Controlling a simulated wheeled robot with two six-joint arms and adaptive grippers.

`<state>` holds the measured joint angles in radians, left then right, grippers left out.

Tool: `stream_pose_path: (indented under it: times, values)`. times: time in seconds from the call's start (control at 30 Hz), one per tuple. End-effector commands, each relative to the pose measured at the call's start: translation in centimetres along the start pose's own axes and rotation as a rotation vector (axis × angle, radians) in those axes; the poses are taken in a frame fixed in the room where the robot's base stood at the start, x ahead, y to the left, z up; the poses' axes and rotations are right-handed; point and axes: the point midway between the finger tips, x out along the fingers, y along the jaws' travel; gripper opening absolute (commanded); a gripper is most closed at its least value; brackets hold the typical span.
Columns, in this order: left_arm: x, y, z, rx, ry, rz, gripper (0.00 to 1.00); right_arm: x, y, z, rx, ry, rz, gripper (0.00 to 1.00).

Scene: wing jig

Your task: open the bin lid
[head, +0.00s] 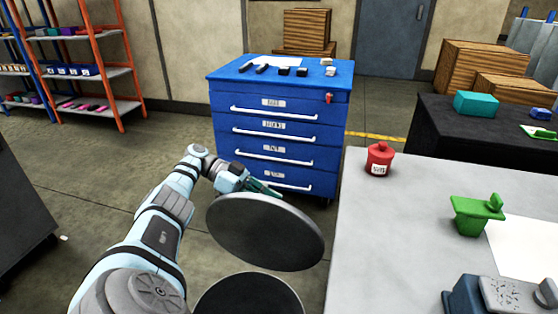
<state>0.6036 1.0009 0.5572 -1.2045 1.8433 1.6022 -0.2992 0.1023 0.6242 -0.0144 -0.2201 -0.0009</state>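The bin lid (265,232) is a dark grey round disc in the lower middle of the head view. It is raised and tilted above the bin (250,295), whose round dark top shows at the bottom edge. My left arm comes in from the lower left, and its gripper (263,187) is at the lid's far upper edge. The dark green fingers are close to the rim; I cannot tell whether they touch or grip it. The lower part of the bin is out of frame. My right gripper is not in view.
A grey table (400,220) stands right of the bin, bearing a red container (379,160) and a green part (474,214). A blue drawer cabinet (280,130) stands behind my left gripper. Orange shelving (110,70) is at the far left.

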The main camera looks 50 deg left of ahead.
Motion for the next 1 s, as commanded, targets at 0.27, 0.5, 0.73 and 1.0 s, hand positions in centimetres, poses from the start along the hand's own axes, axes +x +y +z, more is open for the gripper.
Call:
stream_pose_path:
  times: [0.27,0.5,0.73,1.0]
  values:
    - [-0.4,-0.1,0.4,-0.02,-0.006,-0.001,0.0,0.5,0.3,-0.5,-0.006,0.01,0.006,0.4]
    - [-0.4,-0.1,0.4,-0.019,-0.006,-0.002,0.21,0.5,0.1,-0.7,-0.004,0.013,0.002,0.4]
    - [-0.5,-0.1,0.3,-0.017,-0.004,-0.003,0.31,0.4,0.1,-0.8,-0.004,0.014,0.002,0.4]
    - [-1.2,0.2,-1.2,-0.012,-0.006,-0.006,0.31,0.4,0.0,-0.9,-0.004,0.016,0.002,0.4]
